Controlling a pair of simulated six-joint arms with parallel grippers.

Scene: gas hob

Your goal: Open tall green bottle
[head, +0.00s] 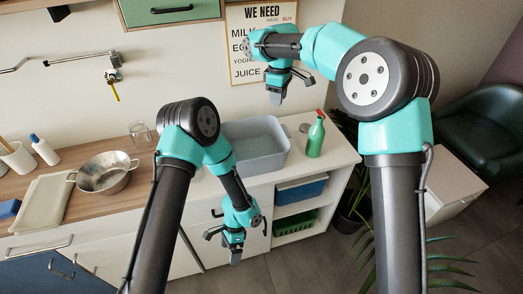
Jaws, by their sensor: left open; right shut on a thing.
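The tall green bottle (315,139) stands upright at the right end of the white counter, beside the grey basin. A red part (320,113) shows at its top; its exact shape is too small to tell. My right gripper (276,99) is up in front of the wall, above and left of the bottle and apart from it. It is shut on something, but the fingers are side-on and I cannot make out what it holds. My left gripper (236,257) hangs low in front of the white cabinet, open, well below and left of the bottle.
A grey basin (262,164) sits left of the bottle. A plant (352,205) and a dark armchair (480,125) are at the right.

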